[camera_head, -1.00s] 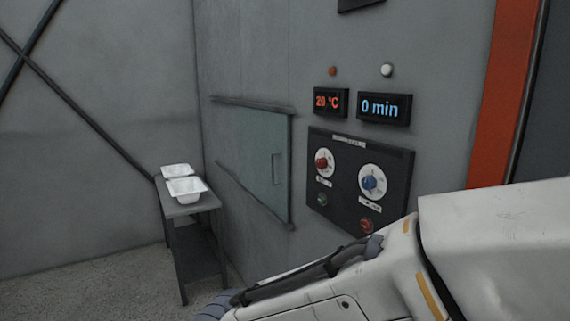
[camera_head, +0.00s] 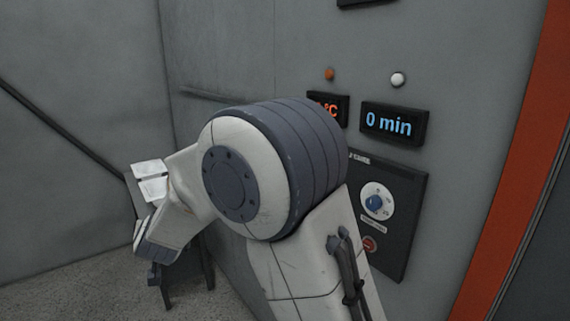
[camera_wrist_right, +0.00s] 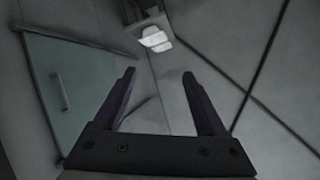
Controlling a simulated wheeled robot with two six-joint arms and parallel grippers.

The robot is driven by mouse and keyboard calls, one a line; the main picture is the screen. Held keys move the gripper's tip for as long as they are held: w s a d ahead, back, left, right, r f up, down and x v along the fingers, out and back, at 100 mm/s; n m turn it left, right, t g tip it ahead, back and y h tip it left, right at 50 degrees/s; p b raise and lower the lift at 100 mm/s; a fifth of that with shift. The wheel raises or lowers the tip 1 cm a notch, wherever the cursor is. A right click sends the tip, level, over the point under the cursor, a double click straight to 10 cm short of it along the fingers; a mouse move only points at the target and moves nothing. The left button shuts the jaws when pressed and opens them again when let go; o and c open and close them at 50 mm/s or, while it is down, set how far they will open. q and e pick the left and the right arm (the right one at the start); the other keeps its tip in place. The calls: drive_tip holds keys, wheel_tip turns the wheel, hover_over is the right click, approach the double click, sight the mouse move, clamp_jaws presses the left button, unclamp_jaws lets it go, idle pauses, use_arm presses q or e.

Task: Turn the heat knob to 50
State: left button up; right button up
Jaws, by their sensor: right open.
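In the head view my right arm crosses in front of the control panel (camera_head: 403,240) and hides its left half, including the red knob seen earlier. The blue knob (camera_head: 375,203) on its white dial shows beside the arm. The temperature display (camera_head: 331,108) is partly covered; only "°C" and part of a digit show. The time display (camera_head: 393,123) reads "0 min". In the right wrist view my right gripper (camera_wrist_right: 158,76) is open and empty, with nothing between its fingers. It points away from the panel, toward the floor and table. My left gripper is not in view.
A glazed sliding door (camera_wrist_right: 68,85) with a handle is on the left in the right wrist view. White tub shells (camera_head: 150,178) sit on a dark table at the left. A red button (camera_head: 370,244) is below the blue knob.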

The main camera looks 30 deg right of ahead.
drive_tip(key=w+d+r+m+h+p, duration=0.1)
drive_tip(key=w+d+r+m+h, duration=0.15)
drive_tip(key=d+h, duration=0.4)
drive_tip(key=w+d+r+m+h+p, duration=0.1)
drive_tip(key=w+d+m+h+p, duration=0.2)
drive_tip(key=d, duration=0.6)
use_arm(q)
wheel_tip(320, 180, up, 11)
drive_tip(key=p, duration=0.6)
use_arm(e)
drive_tip(key=s+d+m+g+h, duration=0.4)
drive_tip(key=d+m+g, duration=0.1)
drive_tip(key=d, duration=0.8)
drive_tip(key=s+d+m+g+h, duration=0.4)
drive_tip(key=s+d+g, duration=0.1)
drive_tip(key=d, duration=0.7)
drive_tip(key=shift+d+r+m+g, duration=0.3)
drive_tip(key=shift+d+m+g, duration=0.05)
drive_tip(key=shift+g, duration=0.35)
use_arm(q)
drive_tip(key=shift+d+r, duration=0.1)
use_arm(e)
drive_tip(key=shift+h, duration=0.25)
clamp_jaws()
